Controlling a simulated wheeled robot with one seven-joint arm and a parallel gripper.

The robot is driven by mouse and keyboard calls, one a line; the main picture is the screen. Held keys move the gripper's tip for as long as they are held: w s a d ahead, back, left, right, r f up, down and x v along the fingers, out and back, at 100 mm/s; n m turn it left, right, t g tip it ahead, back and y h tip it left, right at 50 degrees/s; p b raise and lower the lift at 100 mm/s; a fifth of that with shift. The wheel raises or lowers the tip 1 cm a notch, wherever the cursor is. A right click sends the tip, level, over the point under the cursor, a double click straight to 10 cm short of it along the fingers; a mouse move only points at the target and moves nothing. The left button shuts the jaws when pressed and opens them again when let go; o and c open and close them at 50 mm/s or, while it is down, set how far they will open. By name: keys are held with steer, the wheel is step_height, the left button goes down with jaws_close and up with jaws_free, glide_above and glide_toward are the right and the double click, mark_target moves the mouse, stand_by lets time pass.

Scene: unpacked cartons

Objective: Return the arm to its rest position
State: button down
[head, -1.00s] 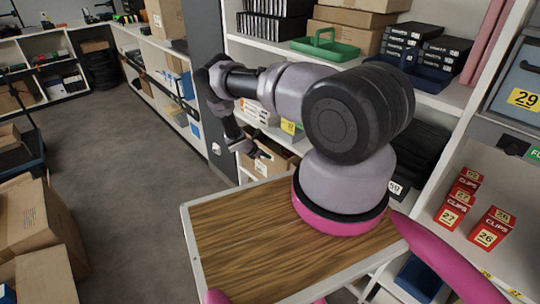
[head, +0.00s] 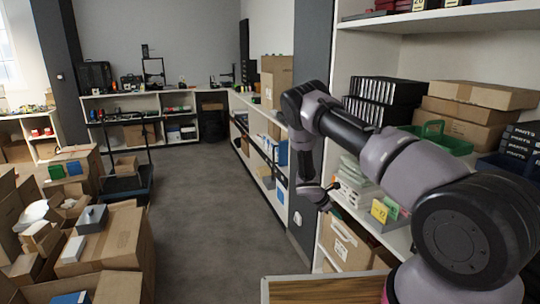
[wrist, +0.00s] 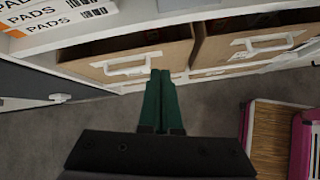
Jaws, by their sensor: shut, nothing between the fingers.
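My gripper (wrist: 160,74) shows in the wrist view with its two green fingers together and nothing between them. In the head view my gripper (head: 330,188) is at the end of my folded arm, in front of the shelving. In the wrist view the fingers point toward cardboard bins (wrist: 134,62) on a lower shelf. I cannot tell how close the fingertips are to the bins. The wood-topped surface (head: 325,291) under my arm shows at the bottom of the head view.
Shelving (head: 372,219) with boxes stands close on the right. A green tray (head: 437,137) sits on an upper shelf. Cartons (head: 118,240) are piled at the left, beside a dark cart (head: 122,184). The grey floor (head: 213,205) between is open.

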steer(key=s+a+r+m+y, duration=0.1)
steer(key=s+r+m+y, duration=0.3)
steer(key=r, duration=0.9)
steer(key=s+r+m, duration=0.2)
steer(key=r+m, duration=0.3)
steer(key=r, duration=0.8)
steer(key=s+a+r+m+y, duration=0.1)
steer(key=s+r+m, duration=0.3)
steer(key=r, duration=1)
steer(key=s+a+r+m+t+y, duration=0.1)
steer(key=s+a+r+m, duration=0.1)
steer(key=s+r, duration=0.3)
steer(key=s+a+r+m+t+y, duration=0.1)
steer(key=s+r+m, duration=0.3)
steer(key=s, duration=0.9)
steer(key=s+a+r+m+t+y, duration=0.2)
steer(key=s+r+m+t+y, duration=0.1)
steer(key=s+r, duration=0.5)
steer(key=shift+s+a+m, duration=0.3)
steer(key=shift+s+a, duration=0.05)
steer(key=shift+s, duration=0.15)
